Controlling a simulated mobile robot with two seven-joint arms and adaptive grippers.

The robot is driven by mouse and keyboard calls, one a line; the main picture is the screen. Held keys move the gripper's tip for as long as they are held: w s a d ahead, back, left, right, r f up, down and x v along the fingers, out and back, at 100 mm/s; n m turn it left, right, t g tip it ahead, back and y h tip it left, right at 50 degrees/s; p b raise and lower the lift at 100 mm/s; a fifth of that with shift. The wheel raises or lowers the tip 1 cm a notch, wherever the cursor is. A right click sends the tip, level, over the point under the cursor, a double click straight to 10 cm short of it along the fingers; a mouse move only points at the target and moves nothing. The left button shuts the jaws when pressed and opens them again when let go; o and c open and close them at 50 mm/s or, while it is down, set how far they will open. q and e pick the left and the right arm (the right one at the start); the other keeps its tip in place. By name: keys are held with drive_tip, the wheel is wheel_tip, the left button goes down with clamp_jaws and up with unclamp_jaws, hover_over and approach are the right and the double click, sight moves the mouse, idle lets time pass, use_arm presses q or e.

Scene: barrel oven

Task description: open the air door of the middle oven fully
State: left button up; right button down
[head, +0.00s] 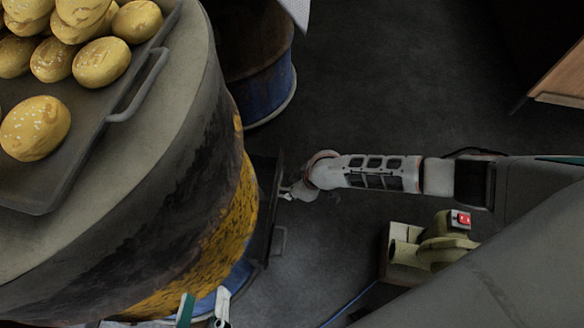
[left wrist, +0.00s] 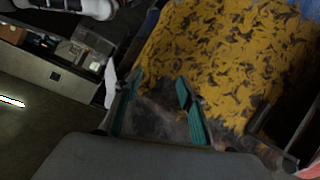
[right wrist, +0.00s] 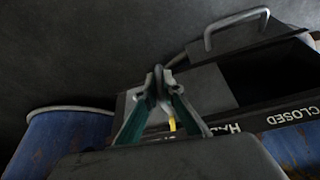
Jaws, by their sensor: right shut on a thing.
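The oven is a large barrel (head: 215,225) with a dark and yellow scorched side, at the left of the head view. The air-door assembly on its side has a dark plate (head: 265,170) and shows in the right wrist view as a grey panel (right wrist: 212,85) beside a black strip lettered "HA…" and "CLOSED". My right gripper (head: 290,192) is at this assembly, with its fingertips (right wrist: 158,85) closed together on a small part of the air door, mostly hidden by the fingers. My left gripper (head: 204,303) is open and empty, facing the yellow barrel side (left wrist: 225,60).
A tray (head: 128,112) of buns lies on the barrel top. A dark box with a bar handle (right wrist: 236,22) is beside the lettered strip. Another blue-based barrel (head: 262,95) stands behind. A pale blower-like device (head: 435,243) with a red switch is below my right arm. Open floor lies at upper right.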

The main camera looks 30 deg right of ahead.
use_arm(q)
drive_tip(key=shift+d+n+b, duration=0.3)
drive_tip(key=shift+d+n, duration=0.2)
drive_tip(key=shift+d, duration=0.05)
use_arm(e)
drive_tip(key=shift+w+d+f, duration=0.1)
drive_tip(key=shift+w+d, duration=0.85)
drive_tip(key=shift+w, duration=0.15)
use_arm(q)
drive_tip(key=shift+s, duration=0.1)
use_arm(e)
drive_tip(key=shift+w, duration=0.1)
drive_tip(key=c, duration=2.2)
unclamp_jaws()
drive_tip(key=shift+o, duration=0.2)
use_arm(q)
drive_tip(key=shift+f, duration=0.1)
use_arm(e)
drive_tip(key=v, duration=1.2)
drive_tip(key=shift+a, duration=0.15)
